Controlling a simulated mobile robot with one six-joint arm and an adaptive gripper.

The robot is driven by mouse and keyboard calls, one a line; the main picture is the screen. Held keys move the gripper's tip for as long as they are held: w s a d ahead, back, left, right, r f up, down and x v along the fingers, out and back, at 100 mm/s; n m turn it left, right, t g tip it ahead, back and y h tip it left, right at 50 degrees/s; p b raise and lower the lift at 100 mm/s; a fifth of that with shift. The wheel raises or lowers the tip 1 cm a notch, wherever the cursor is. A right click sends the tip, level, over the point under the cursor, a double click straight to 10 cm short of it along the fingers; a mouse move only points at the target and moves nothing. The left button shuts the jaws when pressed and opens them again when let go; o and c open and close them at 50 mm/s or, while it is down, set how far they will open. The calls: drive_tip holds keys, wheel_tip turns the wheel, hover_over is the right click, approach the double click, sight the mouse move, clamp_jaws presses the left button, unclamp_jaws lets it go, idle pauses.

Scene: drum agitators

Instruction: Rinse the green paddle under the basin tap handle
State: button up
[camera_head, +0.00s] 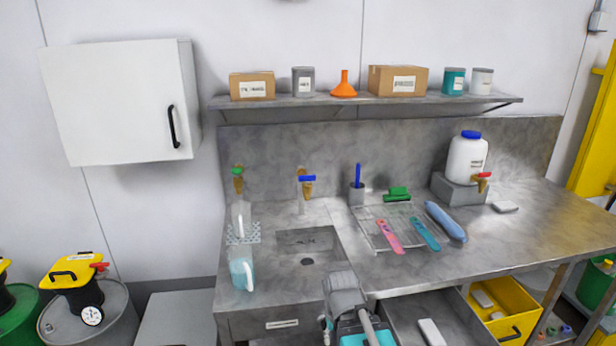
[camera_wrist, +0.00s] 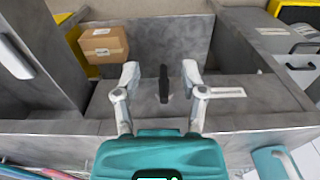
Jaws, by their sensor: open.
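My gripper (camera_wrist: 161,74) is open in the wrist view, its two fingers apart above an open drawer-like space. A narrow black object (camera_wrist: 163,84) shows between them; I cannot tell whether it is a paddle, and no contact shows. In the head view a teal-green paddle (camera_head: 425,235) lies on the wire rack (camera_head: 372,236) beside a pink paddle (camera_head: 388,236); no other paddle looks greener. The basin (camera_head: 290,239) is left of the rack. The tap with the blue handle (camera_head: 307,178) stands behind it. My fingertips are hidden in the head view.
A green brush-like item (camera_head: 398,192) and a blue bottle-like object (camera_head: 445,222) are near the rack. An open drawer (camera_head: 400,308) and a yellow bin (camera_head: 520,320) are below the counter. The counter's right side is mostly clear.

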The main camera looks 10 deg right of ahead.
drive_tip(key=shift+w+a, duration=0.15)
drive_tip(key=shift+w, duration=0.1)
drive_tip(key=c, duration=0.4)
drive_tip(key=w+a+r+t+y, duration=0.1)
drive_tip(key=w, duration=0.2)
drive_tip(key=w+a+r+t+y+p, duration=0.1)
drive_tip(key=w+a, duration=0.1)
drive_tip(key=w+a+r+t+y, duration=0.1)
drive_tip(key=w+a+t, duration=0.1)
drive_tip(key=w, duration=0.1)
drive_tip(key=shift+w+a+r+m+y, duration=0.2)
drive_tip(key=shift+w+r+m+y, duration=0.1)
drive_tip(key=shift+m+y, duration=0.1)
clamp_jaws()
drive_tip(key=w+a+r+m+t+y+p, duration=0.25)
drive_tip(key=w+r+t, duration=0.25)
drive_tip(key=w+r, duration=0.35)
drive_tip(key=w+d+r+m+t+h+p, duration=0.1)
drive_tip(key=w+d+r+m+t+h, duration=0.5)
drive_tip(key=m, duration=0.8)
drive_tip(key=shift+w+d+r+m+t+p, duration=0.4)
drive_tip(key=shift+w+d+r+t, duration=1.3)
drive_tip(key=shift+w+r, duration=1.2)
drive_tip(key=shift+d, duration=0.15)
